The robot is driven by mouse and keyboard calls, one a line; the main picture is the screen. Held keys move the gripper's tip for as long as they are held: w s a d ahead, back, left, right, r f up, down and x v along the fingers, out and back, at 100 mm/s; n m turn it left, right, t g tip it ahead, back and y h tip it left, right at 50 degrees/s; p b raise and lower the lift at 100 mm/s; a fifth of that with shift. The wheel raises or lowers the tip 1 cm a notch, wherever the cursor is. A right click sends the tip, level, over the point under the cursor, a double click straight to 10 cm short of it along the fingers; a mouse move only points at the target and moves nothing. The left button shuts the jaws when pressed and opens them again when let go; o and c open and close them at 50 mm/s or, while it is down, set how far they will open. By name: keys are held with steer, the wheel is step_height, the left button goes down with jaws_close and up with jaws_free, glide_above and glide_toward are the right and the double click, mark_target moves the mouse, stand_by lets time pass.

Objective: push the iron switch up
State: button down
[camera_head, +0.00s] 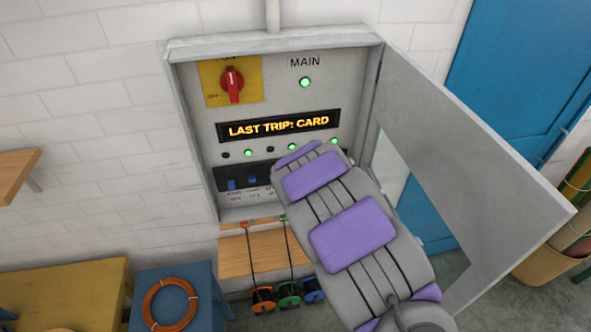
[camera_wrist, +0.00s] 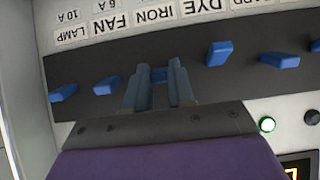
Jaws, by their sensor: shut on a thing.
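The iron switch (camera_wrist: 158,76) is a small blue lever on a dark strip in the wrist view, in line with the IRON label. The wrist view is turned over, so the labels lie above the switches there. My gripper (camera_wrist: 160,82) is shut on the iron switch, one finger on each side, and the fingers hide much of the lever. In the head view my gripper's grey and purple body covers the right part of the switch row and hides the iron switch.
Neighbouring blue switches, fan (camera_wrist: 107,85) and dye (camera_wrist: 218,53), stand close on either side. A red rotary knob (camera_head: 232,82) and a display (camera_head: 280,126) reading "LAST TRIP: CARD" are above the row. The open cabinet door (camera_head: 470,150) stands to the right of my arm.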

steer(key=shift+w+a+r+g+p, duration=0.15)
steer(key=shift+r+g+p, duration=0.3)
steer(key=shift+p, duration=0.35)
steer(key=c, duration=1)
jaws_free()
steer(key=shift+f, duration=0.15)
steer(key=shift+o, duration=0.2)
steer(key=b+v, duration=0.2)
steer(key=v, duration=1.5)
steer(key=shift+a, duration=0.2)
